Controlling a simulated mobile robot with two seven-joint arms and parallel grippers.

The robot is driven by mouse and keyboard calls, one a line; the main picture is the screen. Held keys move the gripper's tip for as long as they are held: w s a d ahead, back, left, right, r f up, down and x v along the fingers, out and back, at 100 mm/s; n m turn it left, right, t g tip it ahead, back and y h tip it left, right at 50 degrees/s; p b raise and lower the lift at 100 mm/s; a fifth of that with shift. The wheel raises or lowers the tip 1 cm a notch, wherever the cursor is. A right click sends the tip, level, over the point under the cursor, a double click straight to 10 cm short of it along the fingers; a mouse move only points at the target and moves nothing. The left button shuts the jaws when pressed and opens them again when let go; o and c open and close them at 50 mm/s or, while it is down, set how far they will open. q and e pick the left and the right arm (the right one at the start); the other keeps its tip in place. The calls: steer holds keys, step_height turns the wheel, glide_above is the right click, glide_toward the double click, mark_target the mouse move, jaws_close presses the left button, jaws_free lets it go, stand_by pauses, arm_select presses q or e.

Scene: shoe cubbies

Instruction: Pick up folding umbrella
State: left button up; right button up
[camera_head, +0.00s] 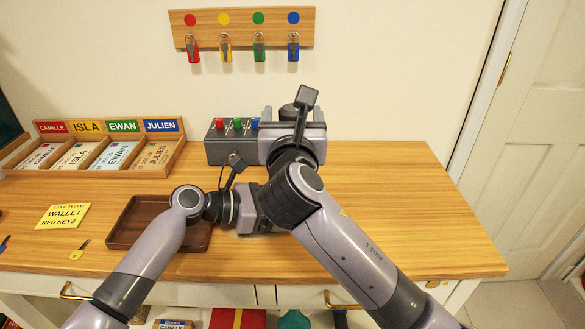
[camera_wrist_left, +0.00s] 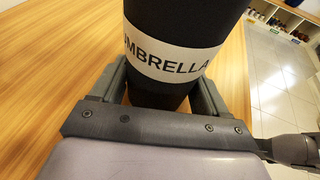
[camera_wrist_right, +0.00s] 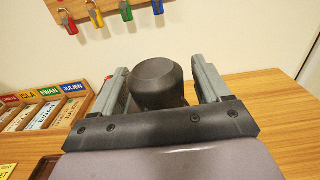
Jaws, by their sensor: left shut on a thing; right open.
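The folding umbrella (camera_wrist_left: 175,25) is a black cylinder with a white label lettered "UMBRELLA" in the left wrist view. My left gripper (camera_wrist_left: 163,85) is shut on it, with a finger on each side just below the label. In the head view my left gripper (camera_head: 256,210) is low over the tabletop, and my right arm hides most of what it holds. My right gripper (camera_head: 292,115) is open at the back of the table. A dark round-topped object (camera_wrist_right: 157,82) stands between its fingers in the right wrist view; I cannot tell whether they touch it.
A grey box with red, green and blue knobs (camera_head: 228,148) sits left of my right gripper. A brown tray (camera_head: 124,226) lies under my left arm. A card rack (camera_head: 160,157) stands at the left, with a key rack (camera_head: 243,27) on the wall. The right tabletop is clear.

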jaws_close()
steer(key=shift+r, duration=0.1)
step_height(320, 180, up, 18)
stand_by(0.5)
arm_select(q)
steer(key=o, duration=0.8)
